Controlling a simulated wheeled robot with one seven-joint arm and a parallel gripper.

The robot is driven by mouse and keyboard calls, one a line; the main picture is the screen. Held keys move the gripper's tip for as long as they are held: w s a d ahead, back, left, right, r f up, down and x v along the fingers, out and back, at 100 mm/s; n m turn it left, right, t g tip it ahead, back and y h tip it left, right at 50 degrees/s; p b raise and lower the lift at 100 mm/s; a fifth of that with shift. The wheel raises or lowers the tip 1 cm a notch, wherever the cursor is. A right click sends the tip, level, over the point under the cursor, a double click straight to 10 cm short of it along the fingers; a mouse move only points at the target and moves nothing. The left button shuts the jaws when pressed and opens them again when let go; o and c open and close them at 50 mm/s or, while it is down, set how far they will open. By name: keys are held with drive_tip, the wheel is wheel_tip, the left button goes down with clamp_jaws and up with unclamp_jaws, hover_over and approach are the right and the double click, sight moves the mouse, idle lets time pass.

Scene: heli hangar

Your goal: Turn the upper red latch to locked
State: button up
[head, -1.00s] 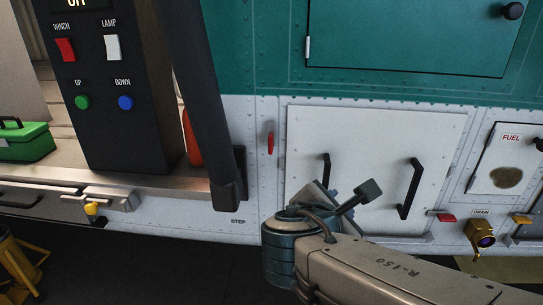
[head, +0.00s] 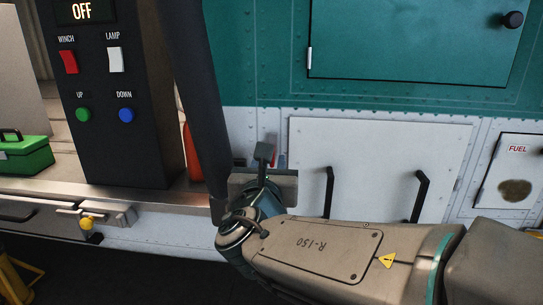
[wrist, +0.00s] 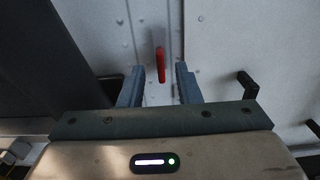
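The upper red latch (wrist: 160,57) is a small upright red handle on the white panel strip in the wrist view. It stands nearly vertical. In the head view only a sliver of the latch (head: 282,161) shows behind my gripper (head: 268,180). In the wrist view my gripper (wrist: 160,72) is open, its two blue-grey fingers pointing at the panel, one on each side of the latch's lower part. The fingers look apart from the latch, with no contact visible. How far the fingertips are from the panel is hard to tell.
A white door with two black handles (head: 421,196) lies right of the latch. A thick dark post (head: 192,95) stands close left of my gripper. A fuel panel (head: 510,180) is at right.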

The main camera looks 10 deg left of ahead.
drive_tip(key=shift+w+a, duration=0.1)
drive_tip(key=shift+w, duration=2.05)
clamp_jaws()
